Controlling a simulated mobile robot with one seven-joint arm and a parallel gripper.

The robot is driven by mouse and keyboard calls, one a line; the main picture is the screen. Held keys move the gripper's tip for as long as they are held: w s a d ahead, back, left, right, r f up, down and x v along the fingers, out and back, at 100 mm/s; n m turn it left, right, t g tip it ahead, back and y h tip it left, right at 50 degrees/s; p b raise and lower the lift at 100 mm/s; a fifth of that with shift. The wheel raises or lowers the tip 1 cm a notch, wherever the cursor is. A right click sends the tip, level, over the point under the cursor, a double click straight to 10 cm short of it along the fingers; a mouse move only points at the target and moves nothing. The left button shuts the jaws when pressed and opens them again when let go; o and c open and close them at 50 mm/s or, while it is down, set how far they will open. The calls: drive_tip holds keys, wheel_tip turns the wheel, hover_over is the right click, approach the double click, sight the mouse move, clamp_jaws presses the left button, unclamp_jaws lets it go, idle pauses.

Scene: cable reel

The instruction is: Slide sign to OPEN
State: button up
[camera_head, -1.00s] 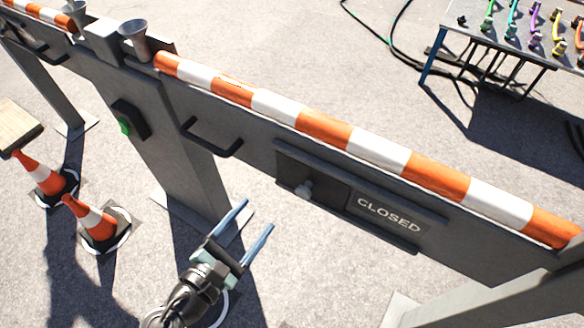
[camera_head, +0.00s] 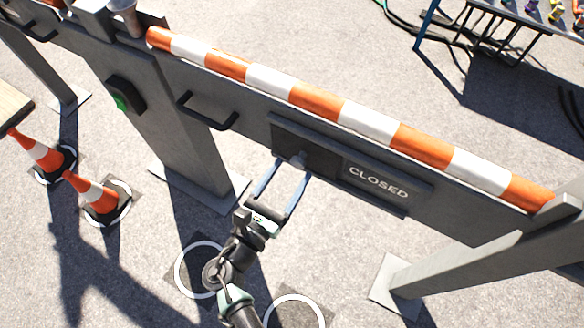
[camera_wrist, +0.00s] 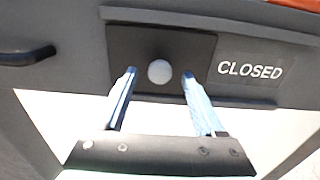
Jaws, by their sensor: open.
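The sliding sign (camera_head: 322,160) is a dark plate set between two rails on the grey barrier beam, with the word CLOSED (camera_head: 378,182) showing at its right. A small pale round knob (camera_head: 297,160) sticks out left of the word. My gripper (camera_head: 290,172) is open, with its two blue fingers pointing at the beam. In the wrist view my gripper (camera_wrist: 158,85) has one finger on each side of the knob (camera_wrist: 159,71). The knob shows a gap to both fingers. I cannot tell how deep the fingertips reach.
An orange-and-white striped bar (camera_head: 318,100) runs along the beam's top. A black handle (camera_head: 207,111) and a green button (camera_head: 121,102) are to the left. Traffic cones (camera_head: 98,196) stand at the lower left. A grey post (camera_head: 480,265) rises at the right.

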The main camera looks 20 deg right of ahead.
drive_tip(key=shift+x, duration=0.8)
clamp_jaws()
idle(0.9)
